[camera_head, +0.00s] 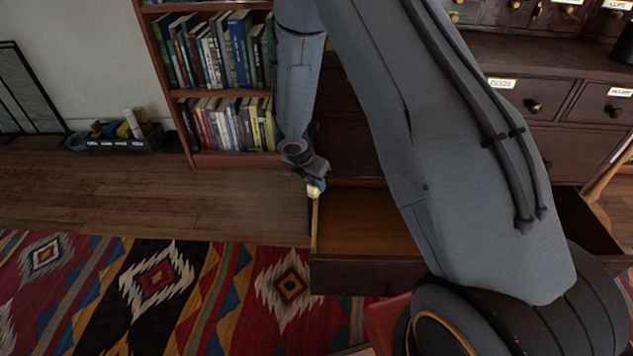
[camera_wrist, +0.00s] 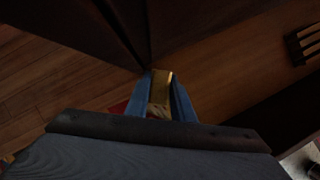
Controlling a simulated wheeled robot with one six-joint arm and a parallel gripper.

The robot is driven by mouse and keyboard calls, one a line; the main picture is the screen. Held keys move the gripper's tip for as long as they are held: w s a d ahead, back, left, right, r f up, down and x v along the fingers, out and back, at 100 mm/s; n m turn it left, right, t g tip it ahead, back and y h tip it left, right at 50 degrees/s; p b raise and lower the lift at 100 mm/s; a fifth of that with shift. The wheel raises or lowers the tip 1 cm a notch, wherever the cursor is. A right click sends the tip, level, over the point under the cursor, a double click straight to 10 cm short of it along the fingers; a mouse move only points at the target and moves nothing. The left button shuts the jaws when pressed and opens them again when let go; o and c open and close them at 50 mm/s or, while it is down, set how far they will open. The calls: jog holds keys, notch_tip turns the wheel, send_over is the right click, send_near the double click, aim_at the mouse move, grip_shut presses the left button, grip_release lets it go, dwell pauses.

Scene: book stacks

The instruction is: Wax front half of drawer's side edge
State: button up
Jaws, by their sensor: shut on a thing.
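An open drawer (camera_head: 360,272) sticks out low from the dark wooden cabinet, with a brown interior. Its left side edge (camera_head: 314,230) shows as a thin pale-yellow strip running toward the drawer front. My gripper (camera_head: 316,184) is at the rear part of that edge, close to the cabinet. In the wrist view, my gripper's blue fingers (camera_wrist: 159,97) are shut on a yellowish wax block (camera_wrist: 160,88). The block also shows in the head view (camera_head: 314,191), at or just over the edge; I cannot tell if it touches.
A bookcase (camera_head: 222,92) full of books stands left of the cabinet. A dark bin (camera_head: 125,142) sits by the wall. A patterned rug (camera_head: 150,290) covers the floor in front. The wooden floor (camera_head: 150,195) left of the drawer is clear. A slotted object (camera_wrist: 303,45) shows in the wrist view.

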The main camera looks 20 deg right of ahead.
jog(key=shift+s, duration=0.1)
jog(key=shift+s+a+b, duration=0.35)
jog(key=shift+s+b, duration=0.15)
jog(key=shift+s, duration=0.4)
jog(key=shift+s+a+b, duration=0.3)
jog(key=shift+s+b, duration=0.15)
jog(key=shift+s, duration=0.45)
jog(key=shift+s+a+f+b, duration=0.1)
jog(key=shift+s+a+b, duration=0.2)
jog(key=shift+s+b, duration=0.55)
jog(key=shift+s+a+b, duration=0.3)
jog(key=shift+s+b, duration=0.2)
jog(key=shift+s, duration=0.55)
jog(key=shift+w+d+p, duration=0.25)
jog(key=shift+w+p, duration=0.35)
jog(key=shift+w, duration=0.2)
jog(key=shift+w+d+p, duration=0.25)
jog(key=shift+w+p, duration=0.4)
jog(key=shift+w, duration=0.1)
jog(key=shift+w+d+p, duration=0.25)
jog(key=shift+w+p, duration=0.35)
jog(key=shift+w, duration=0.2)
jog(key=shift+w+d+p, duration=0.25)
jog(key=shift+w+p, duration=0.25)
jog(key=shift+w, duration=0.2)
jog(key=shift+w+d+p, duration=0.25)
jog(key=shift+w+p, duration=0.25)
jog(key=shift+w, duration=0.2)
notch_tip(320, 180, up, 6)
jog(key=p, duration=0.6)
